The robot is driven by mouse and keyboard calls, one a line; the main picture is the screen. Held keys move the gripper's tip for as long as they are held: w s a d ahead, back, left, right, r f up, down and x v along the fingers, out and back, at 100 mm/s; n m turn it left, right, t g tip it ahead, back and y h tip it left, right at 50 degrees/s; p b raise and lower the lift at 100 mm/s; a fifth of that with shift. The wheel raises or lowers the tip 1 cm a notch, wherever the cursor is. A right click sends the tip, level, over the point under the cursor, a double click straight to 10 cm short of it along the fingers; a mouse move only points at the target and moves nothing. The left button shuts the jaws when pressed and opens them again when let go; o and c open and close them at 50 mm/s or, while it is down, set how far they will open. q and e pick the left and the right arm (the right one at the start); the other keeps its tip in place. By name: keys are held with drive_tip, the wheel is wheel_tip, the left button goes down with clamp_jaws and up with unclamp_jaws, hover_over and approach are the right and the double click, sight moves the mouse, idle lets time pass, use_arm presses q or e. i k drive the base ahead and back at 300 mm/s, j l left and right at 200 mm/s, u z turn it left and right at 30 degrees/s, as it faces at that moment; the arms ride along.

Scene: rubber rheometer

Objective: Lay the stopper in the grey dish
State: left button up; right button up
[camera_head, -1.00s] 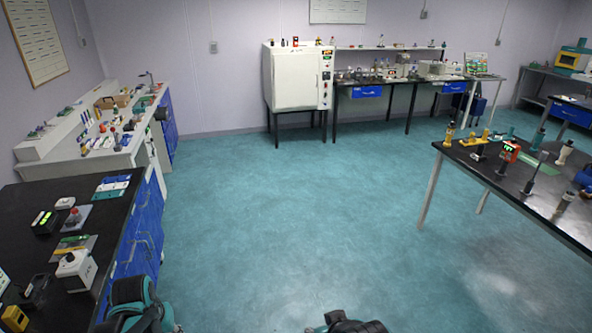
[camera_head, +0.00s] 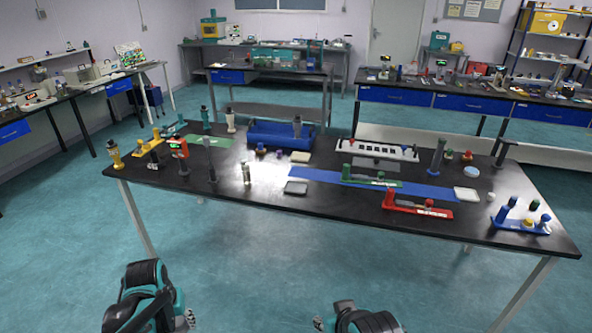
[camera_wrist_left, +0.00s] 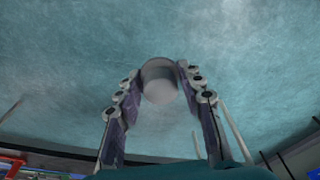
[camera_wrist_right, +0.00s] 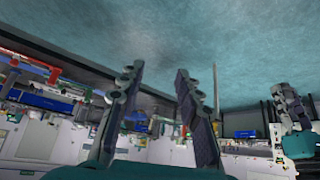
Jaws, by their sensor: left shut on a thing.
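A pale grey, rounded stopper (camera_wrist_left: 160,82) sits between the fingertips of my left gripper (camera_wrist_left: 159,88) in the left wrist view, with open floor behind it. My left gripper is shut on it. In the head view my left gripper (camera_head: 188,319) is low at the bottom edge, short of the table, and the stopper cannot be made out. A small square grey dish (camera_head: 296,188) lies near the front edge of the black table and looks empty. My right gripper (camera_wrist_right: 157,88) is open and empty in the right wrist view.
The black table (camera_head: 250,205) carries a blue bin (camera_head: 270,136), a blue mat (camera_head: 325,177), pale square dishes (camera_head: 300,157) (camera_head: 467,194), a red holder (camera_head: 415,206) and several upright tools. A small metallic cylinder (camera_head: 246,172) stands left of the grey dish. Clear floor lies before the table.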

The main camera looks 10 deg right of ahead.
sight(297, 187)
drive_tip(key=i+l+z, duration=0.15)
drive_tip(key=i, duration=0.65)
drive_tip(key=i+l+z, duration=0.1)
drive_tip(key=i+l, duration=0.2)
drive_tip(key=i, duration=0.5)
drive_tip(key=i+l+z, duration=0.15)
drive_tip(key=i, duration=0.6)
